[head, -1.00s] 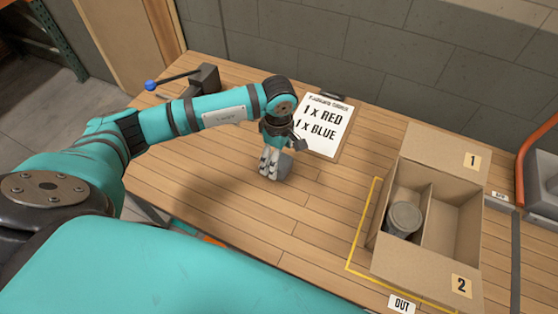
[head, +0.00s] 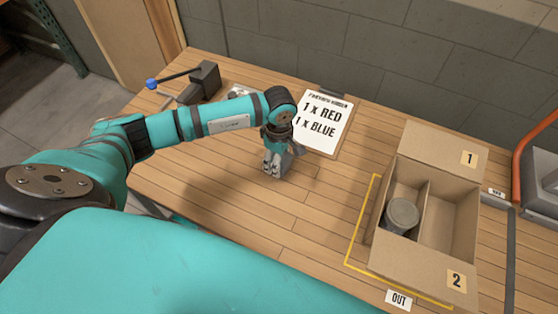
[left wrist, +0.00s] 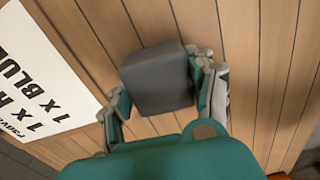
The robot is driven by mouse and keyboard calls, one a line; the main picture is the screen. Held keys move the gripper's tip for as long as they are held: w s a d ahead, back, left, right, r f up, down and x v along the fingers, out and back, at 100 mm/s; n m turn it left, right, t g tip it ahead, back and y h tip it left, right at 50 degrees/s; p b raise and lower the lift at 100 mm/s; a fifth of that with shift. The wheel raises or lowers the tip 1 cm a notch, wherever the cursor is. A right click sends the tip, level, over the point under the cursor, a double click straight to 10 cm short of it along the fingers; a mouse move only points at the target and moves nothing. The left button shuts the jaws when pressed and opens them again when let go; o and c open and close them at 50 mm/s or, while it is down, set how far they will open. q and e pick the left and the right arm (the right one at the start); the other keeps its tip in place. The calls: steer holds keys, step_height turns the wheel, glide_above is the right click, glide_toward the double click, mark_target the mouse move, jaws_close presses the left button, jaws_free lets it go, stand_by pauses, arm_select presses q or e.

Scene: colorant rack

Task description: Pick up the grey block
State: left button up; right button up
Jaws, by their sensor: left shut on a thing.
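The grey block (left wrist: 157,80) sits between the fingers of my left gripper (left wrist: 163,95) in the left wrist view, with one finger on each side. In the head view my left gripper (head: 271,172) is low over the wooden table, just in front of the clipboard. There the block (head: 288,161) shows only partly behind the fingers. The gripper is shut on the block. I cannot tell whether the block is clear of the table. My right gripper is not in view.
A cardboard box (head: 450,265) with two compartments stands at the right, a grey can (head: 401,215) in its left compartment. A clipboard (head: 323,122) reading 1 x red, 1 x blue lies behind the gripper. The front middle of the table is clear.

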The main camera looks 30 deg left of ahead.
arm_select(q)
steer(key=shift+r, duration=0.1)
steer(key=shift+w+r+b, duration=0.1)
steer(key=shift+r+b, duration=0.35)
steer(key=shift+r, duration=0.05)
step_height(320, 180, up, 2)
steer(key=shift+r+b, duration=0.1)
steer(key=shift+b, duration=0.65)
steer(key=s+b, duration=0.1)
steer(key=s, duration=0.3)
steer(key=s+d+b, duration=0.1)
steer(key=s+b, duration=0.1)
steer(key=s, duration=0.3)
steer(key=s+r+b, duration=0.1)
steer(key=s, duration=0.4)
steer(key=shift+s+d+r, duration=0.1)
steer(key=shift+s+d, duration=0.05)
steer(key=shift+s, duration=0.1)
steer(key=shift+s+r+b, duration=0.2)
steer(key=shift+s+b, duration=0.2)
steer(key=shift+s, duration=0.45)
steer(key=shift+w+d, duration=0.1)
